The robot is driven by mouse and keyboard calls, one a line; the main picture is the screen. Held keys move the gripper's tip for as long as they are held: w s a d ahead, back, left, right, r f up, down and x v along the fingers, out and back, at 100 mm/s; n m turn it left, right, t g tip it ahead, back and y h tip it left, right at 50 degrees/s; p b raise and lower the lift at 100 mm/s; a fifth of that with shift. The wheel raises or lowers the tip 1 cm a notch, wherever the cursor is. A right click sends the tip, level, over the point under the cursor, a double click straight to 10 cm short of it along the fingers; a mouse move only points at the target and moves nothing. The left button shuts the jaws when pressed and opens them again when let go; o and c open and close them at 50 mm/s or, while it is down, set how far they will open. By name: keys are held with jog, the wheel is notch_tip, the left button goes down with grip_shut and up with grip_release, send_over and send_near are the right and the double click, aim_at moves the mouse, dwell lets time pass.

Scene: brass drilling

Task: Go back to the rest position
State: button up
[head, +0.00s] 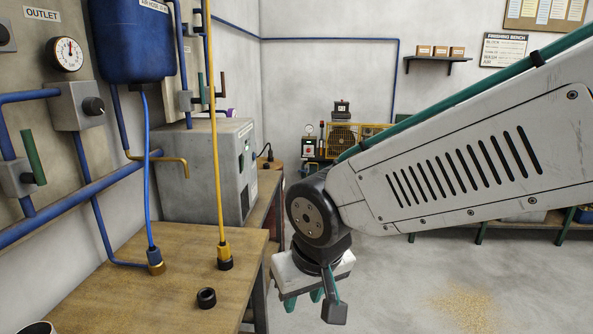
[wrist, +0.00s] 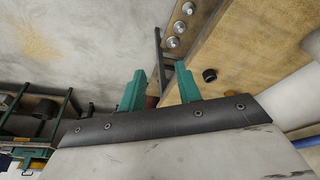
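My gripper (head: 303,299) hangs below my arm, to the right of the wooden bench (head: 130,290) and clear of it. In the wrist view my gripper (wrist: 159,80) shows its two teal fingers apart. Nothing is held between them; a bench leg and part of the floor show behind the gap. My white arm crosses the right half of the head view.
A black ring (head: 206,298) lies near the bench's front. A yellow hose (head: 222,250) and a blue hose (head: 154,255) end on the bench. A grey machine box (head: 215,170) stands behind. Open floor (head: 400,290) lies to the right, with a sawdust-like patch.

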jog(key=s+d+r+m, duration=0.1)
jog(key=s+d, duration=0.3)
jog(key=d, duration=0.4)
jog(key=s+d+r+m+g+h, duration=0.1)
jog(key=s+d+r+m, duration=0.1)
jog(key=s+d, duration=0.3)
jog(key=s+d+r+m, duration=0.1)
jog(key=s+d, duration=0.3)
jog(key=d, duration=0.9)
jog(key=shift+s+r+m+g+h, duration=0.25)
jog(key=shift+r+m+g+h, duration=0.1)
jog(key=shift+m, duration=0.25)
jog(key=shift+a, duration=0.1)
